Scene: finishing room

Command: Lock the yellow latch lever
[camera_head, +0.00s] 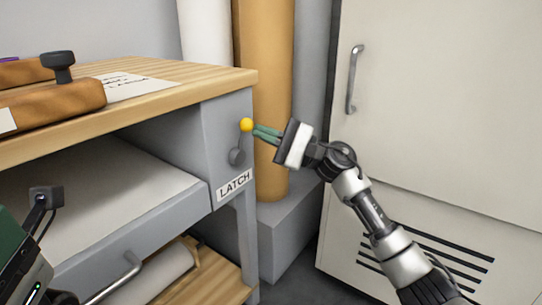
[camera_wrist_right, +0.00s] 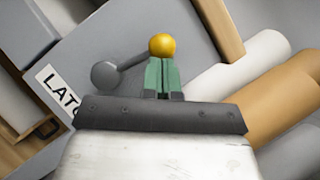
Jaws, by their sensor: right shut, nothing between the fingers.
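The latch lever has a yellow ball knob (camera_head: 246,125) on a short grey arm that runs down to a round grey pivot (camera_head: 237,157). It is mounted on the grey end panel of the workbench, above a "LATCH" label (camera_head: 234,185). In the head view the knob stands above the pivot, slightly to its right. My right gripper (camera_head: 256,131) is shut, its green fingertips right at the knob with nothing between them. In the right wrist view the shut fingers (camera_wrist_right: 162,72) end just below the knob (camera_wrist_right: 162,45); I cannot tell whether they touch it. My left gripper is not in view.
The wooden bench top (camera_head: 180,76) holds a wooden block with a dark knob (camera_head: 58,66). A drawer or tray (camera_head: 100,190) lies under it. Tall rolls (camera_head: 265,60) stand behind my right gripper. A pale cabinet (camera_head: 440,110) with a handle is at the right.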

